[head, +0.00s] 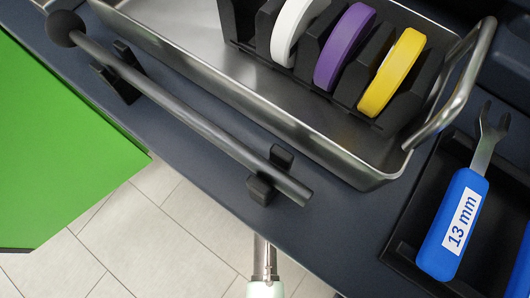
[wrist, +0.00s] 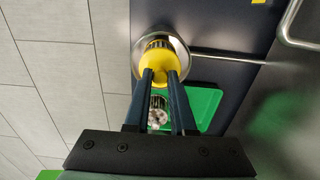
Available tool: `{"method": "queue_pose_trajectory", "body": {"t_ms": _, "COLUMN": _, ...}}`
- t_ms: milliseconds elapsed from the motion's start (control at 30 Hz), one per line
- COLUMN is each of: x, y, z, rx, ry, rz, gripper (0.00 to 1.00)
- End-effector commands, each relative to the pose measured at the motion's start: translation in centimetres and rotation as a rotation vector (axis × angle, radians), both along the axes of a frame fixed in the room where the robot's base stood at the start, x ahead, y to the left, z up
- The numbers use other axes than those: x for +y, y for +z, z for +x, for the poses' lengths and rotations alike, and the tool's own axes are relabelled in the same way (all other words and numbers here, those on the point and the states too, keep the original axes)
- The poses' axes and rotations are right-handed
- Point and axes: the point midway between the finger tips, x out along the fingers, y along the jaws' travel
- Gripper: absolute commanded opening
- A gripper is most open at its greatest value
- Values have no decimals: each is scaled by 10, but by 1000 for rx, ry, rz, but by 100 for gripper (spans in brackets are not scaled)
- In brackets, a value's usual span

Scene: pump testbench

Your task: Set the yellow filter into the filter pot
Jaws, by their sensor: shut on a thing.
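The yellow filter (wrist: 156,68) shows in the wrist view, held at the tips of my gripper (wrist: 160,78). Its yellow end faces my gripper, and a darker ribbed part shows beyond it. A round silver metal pot (wrist: 181,50), seemingly the filter pot, surrounds the filter in this view. The filter overlaps the pot's opening, but I cannot tell how deep it sits or whether it touches the rim. My gripper's two dark fingers are shut on the filter. Neither filter, pot nor gripper shows in the head view.
In the head view, a metal tray (head: 225,75) holds a black rack with white (head: 291,30), purple (head: 343,45) and yellow (head: 392,72) discs. A ball-ended rod (head: 180,110) rests on black supports. A blue 13 mm wrench (head: 455,225) lies right. A green panel (head: 60,140) is left.

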Motion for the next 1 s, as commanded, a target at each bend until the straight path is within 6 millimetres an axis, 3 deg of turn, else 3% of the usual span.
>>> {"method": "queue_pose_trajectory", "body": {"t_ms": 167, "x": 0, "y": -14, "z": 1, "rx": -1, "ry": 0, "rz": 0, "gripper": 0}}
{"method": "queue_pose_trajectory", "body": {"t_ms": 400, "x": 0, "y": -49, "z": 0, "rx": 0, "ry": -1, "rz": 0, "gripper": 0}}
{"method": "queue_pose_trajectory", "body": {"t_ms": 900, "x": 0, "y": -55, "z": 1, "rx": -1, "ry": 0, "rz": 0, "gripper": 0}}
{"method": "queue_pose_trajectory", "body": {"t_ms": 933, "x": 0, "y": -55, "z": 0, "rx": -1, "ry": 0, "rz": 0, "gripper": 25}}
{"method": "queue_pose_trajectory", "body": {"t_ms": 1000, "x": 0, "y": -54, "z": 0, "rx": -1, "ry": 0, "rz": 0, "gripper": 37}}
